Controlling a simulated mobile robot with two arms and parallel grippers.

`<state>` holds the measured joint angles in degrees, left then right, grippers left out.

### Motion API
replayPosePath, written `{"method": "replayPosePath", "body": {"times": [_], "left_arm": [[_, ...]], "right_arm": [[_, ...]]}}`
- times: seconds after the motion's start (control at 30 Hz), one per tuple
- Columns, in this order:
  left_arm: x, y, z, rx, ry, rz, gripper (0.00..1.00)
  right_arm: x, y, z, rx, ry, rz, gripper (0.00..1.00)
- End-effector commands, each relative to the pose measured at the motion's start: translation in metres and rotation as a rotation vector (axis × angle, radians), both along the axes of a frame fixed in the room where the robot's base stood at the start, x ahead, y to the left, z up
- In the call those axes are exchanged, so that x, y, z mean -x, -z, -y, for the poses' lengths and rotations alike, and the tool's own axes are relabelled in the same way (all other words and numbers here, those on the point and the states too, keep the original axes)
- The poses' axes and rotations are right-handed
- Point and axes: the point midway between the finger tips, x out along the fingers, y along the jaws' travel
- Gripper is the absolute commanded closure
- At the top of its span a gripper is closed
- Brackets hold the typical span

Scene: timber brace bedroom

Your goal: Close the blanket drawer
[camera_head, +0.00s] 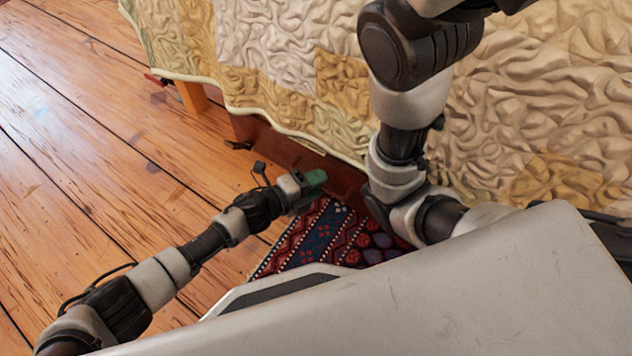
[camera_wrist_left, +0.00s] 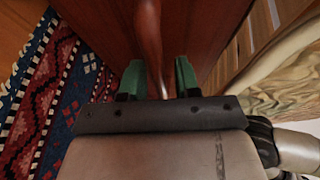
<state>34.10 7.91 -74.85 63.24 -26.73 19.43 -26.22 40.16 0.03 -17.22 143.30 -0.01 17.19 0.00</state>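The blanket drawer (camera_head: 341,178) shows as a reddish-brown wooden board low beside the bed, partly hidden by the quilt and my arms. In the left wrist view its red-brown wood (camera_wrist_left: 100,25) fills the space ahead of the fingers. A rounded wooden bar (camera_wrist_left: 148,35), apparently the handle, runs toward the gap between the fingertips. My left gripper (camera_head: 316,178) is close to the drawer's wood. In the wrist view its green fingertips (camera_wrist_left: 160,77) stand apart; contact cannot be told. My right arm crosses in front of the bed, but its gripper is not visible.
A patterned quilt (camera_head: 270,40) hangs over the bed side above the drawer. A red and blue rug (camera_head: 322,235) lies on the floor below my left gripper. The plank floor (camera_head: 90,150) at the left is clear. Pale slats (camera_wrist_left: 240,45) show at right in the wrist view.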

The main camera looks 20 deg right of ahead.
Motion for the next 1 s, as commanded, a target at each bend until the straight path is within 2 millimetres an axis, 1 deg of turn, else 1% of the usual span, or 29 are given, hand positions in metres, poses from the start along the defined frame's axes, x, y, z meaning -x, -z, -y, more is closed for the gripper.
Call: {"method": "replayPosePath", "body": {"times": [0.03, 0.1, 0.2, 0.47, 0.6, 0.73, 1.0], "left_arm": [[0.0, 0.0, 0.0, 0.0, 0.0, 0.0, 0.76], [0.0, 0.0, 0.0, 0.0, 0.0, 0.0, 0.87], [0.0, 0.0, 0.0, 0.0, 0.0, 0.0, 1.0], [-0.001, 0.001, 0.001, 0.0, 0.0, 0.0, 1.0], [-0.015, 0.004, 0.018, 0.001, 0.0, 0.002, 1.0], [-0.026, 0.003, 0.032, 0.0, -0.001, 0.002, 1.0], [-0.029, 0.0, 0.035, -0.001, -0.006, 0.0, 1.0]], "right_arm": [[0.0, 0.0, 0.0, 0.0, 0.0, 0.0, 0.62], [0.0, 0.0, 0.0, 0.0, 0.0, -0.001, 0.62], [0.0, 0.0, 0.0, 0.0, 0.0, -0.001, 0.62], [0.0, 0.002, 0.0, 0.0, 0.0, -0.001, 0.62], [-0.001, 0.015, 0.0, 0.0, 0.0, -0.002, 0.62], [-0.001, 0.022, 0.0, 0.0, 0.0, -0.003, 0.62], [-0.002, 0.021, 0.0, 0.0, 0.001, -0.005, 0.62]]}}
